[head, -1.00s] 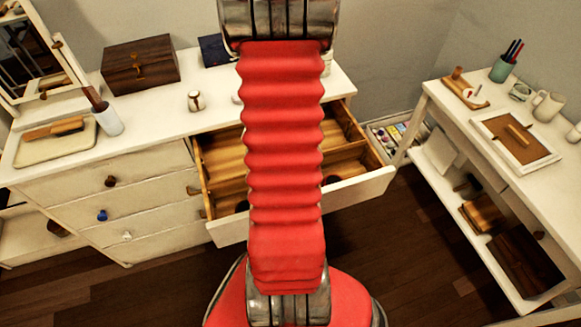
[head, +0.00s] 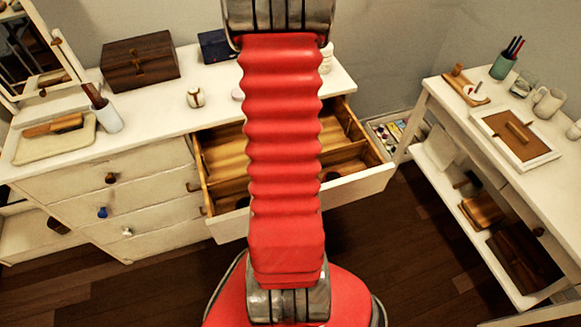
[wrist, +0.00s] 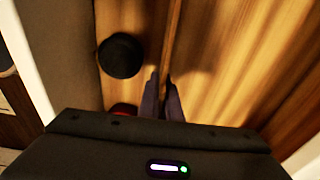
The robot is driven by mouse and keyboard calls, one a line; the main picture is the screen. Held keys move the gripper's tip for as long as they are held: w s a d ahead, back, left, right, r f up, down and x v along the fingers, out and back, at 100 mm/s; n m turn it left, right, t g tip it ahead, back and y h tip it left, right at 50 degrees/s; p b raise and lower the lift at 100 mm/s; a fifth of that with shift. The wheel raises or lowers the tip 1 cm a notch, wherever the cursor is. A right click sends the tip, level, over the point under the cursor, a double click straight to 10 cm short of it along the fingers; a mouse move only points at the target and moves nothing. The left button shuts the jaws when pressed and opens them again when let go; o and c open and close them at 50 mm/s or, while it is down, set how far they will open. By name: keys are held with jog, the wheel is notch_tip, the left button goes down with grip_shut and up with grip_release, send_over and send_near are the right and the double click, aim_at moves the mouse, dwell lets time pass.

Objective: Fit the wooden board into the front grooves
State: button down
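The open drawer (head: 356,193) juts out from the white dresser. The wooden board (head: 226,186) stands in it as a thin divider, running side to side roughly parallel to the drawer front. In the wrist view the board (wrist: 173,30) shows as a narrow upright edge. My gripper (wrist: 161,84) is over the drawer, its two dark fingers close together on either side of the board and seemingly shut on it. In the head view my red arm hides the gripper and the drawer's middle. I cannot make out the grooves.
A black round object (wrist: 121,55) lies in the drawer on the front side of the board, with a partly hidden red one (wrist: 124,108) near it. A wooden box (head: 139,61) and small jar (head: 195,97) stand on the dresser. A side table (head: 452,88) is at the right.

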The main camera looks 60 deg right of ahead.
jog(key=shift+f, duration=0.5)
jog(key=c, duration=1.9)
grip_release()
jog(key=r, duration=0.9)
jog(key=w+a+r, duration=0.1)
jog(key=r, duration=0.3)
jog(key=shift+r, duration=0.35)
